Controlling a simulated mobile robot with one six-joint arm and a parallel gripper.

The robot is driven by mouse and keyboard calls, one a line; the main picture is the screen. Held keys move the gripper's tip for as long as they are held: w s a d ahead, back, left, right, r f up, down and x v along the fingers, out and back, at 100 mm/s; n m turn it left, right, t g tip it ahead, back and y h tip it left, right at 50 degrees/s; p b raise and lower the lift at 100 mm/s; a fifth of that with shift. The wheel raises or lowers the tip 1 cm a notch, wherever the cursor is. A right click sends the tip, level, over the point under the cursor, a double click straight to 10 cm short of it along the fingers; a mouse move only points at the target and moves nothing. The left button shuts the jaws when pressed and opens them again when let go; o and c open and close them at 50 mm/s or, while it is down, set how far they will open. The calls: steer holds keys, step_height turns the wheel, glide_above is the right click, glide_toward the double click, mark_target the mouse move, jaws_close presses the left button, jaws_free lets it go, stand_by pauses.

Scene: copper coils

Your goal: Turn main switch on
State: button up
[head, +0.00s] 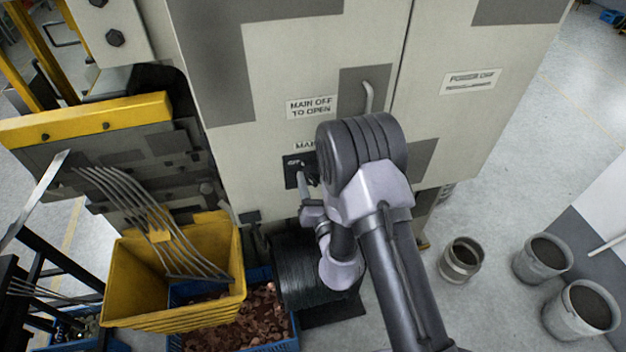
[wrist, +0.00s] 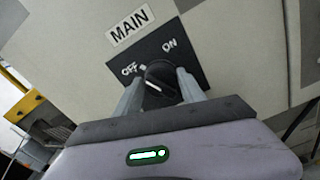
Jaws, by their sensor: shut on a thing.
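The main switch is a black rotary knob (wrist: 161,80) on a dark plate (wrist: 193,56) marked OFF and ON, with a MAIN label (wrist: 131,26) above it. In the wrist view a white mark shows beside the knob near OFF. My gripper (wrist: 160,88) has one finger on each side of the knob and is shut on it. In the head view the dark plate (head: 290,172) is on the cabinet front, and my gripper (head: 306,180) is at it. My arm hides part of the plate and the label there.
The grey cabinet (head: 285,60) has a door handle (head: 369,94) just above my wrist. A yellow bin (head: 130,280), a blue crate (head: 290,344) of copper scraps and a dark coil (head: 290,265) stand below. Several buckets (head: 543,258) stand on the floor at right.

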steer(key=m, duration=0.3)
steer(key=shift+w+d+r+m+p, duration=0.1)
steer(key=shift+m+p, duration=0.25)
steer(key=shift+m, duration=0.05)
steer(key=m, duration=0.3)
steer(key=shift+m+p, duration=0.3)
steer(key=shift+p, duration=0.1)
steer(key=m+p, duration=0.1)
steer(key=m, duration=0.2)
steer(key=shift+d+m, duration=0.1)
steer(key=shift+m, duration=0.2)
steer(key=shift+f+m+p, duration=0.2)
steer(key=shift+m+p, duration=0.1)
steer(key=shift+m, duration=1.4)
steer(key=o, duration=1.3)
steer(key=shift+w+f, duration=0.1)
steer(key=shift+o, duration=0.2)
